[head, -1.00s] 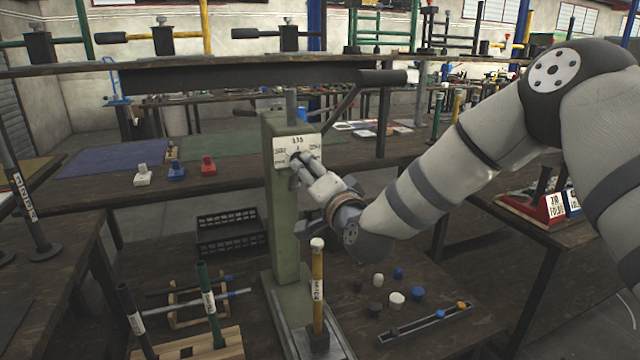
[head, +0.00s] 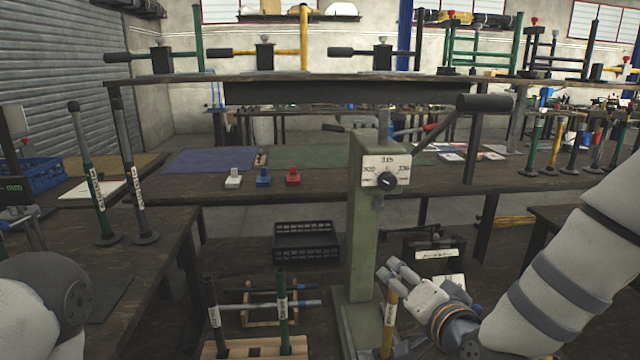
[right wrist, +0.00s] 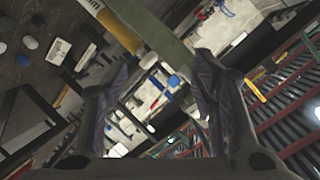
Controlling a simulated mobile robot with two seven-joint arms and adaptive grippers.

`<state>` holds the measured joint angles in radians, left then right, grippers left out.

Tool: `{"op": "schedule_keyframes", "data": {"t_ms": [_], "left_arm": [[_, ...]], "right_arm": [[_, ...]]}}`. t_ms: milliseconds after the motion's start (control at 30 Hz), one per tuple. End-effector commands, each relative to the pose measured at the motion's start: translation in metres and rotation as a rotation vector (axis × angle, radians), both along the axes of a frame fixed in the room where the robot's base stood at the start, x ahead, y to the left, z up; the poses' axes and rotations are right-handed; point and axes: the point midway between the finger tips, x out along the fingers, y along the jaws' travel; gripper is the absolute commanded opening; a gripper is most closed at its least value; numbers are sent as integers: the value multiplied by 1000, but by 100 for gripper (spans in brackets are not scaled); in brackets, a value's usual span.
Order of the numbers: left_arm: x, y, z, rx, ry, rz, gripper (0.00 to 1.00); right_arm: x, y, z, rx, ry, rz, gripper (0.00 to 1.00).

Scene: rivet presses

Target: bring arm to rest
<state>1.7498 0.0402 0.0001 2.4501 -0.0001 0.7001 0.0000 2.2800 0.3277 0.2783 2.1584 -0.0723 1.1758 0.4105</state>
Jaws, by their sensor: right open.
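My right gripper (head: 402,280) is beside the lower part of the green press column (head: 361,225), on its right, in the head view. In the right wrist view its two fingers (right wrist: 165,95) stand apart with nothing between them. The press carries a white dial plate with a black knob (head: 386,180) and a black lever handle (head: 485,103). My left arm (head: 45,300) shows only as a rounded link at the lower left. The left gripper is out of the picture.
A yellow post (head: 389,322) stands close below the right gripper. A black crate (head: 306,243) sits left of the column. White, blue and red blocks (head: 293,177) rest on the back table. Dark and green posts (head: 283,310) stand in a wooden rack at the front.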

Motion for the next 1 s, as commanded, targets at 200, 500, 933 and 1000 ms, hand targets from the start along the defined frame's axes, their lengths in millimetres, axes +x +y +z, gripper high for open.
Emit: {"op": "schedule_keyframes", "data": {"t_ms": [200, 500, 933, 1000], "left_arm": [[0, 0, 0, 0, 2, 0, 40], [0, 0, 0, 0, 1, 0, 40], [0, 0, 0, 0, 1, 0, 40], [0, 0, 0, 0, 1, 0, 40]], "right_arm": [[-143, 3, -169, -263, 537, 223, 53], [-372, -31, -253, -494, 1154, 574, 53], [-415, -41, -252, -524, 1268, 650, 53], [-415, -41, -252, -524, 1267, 649, 53]]}}
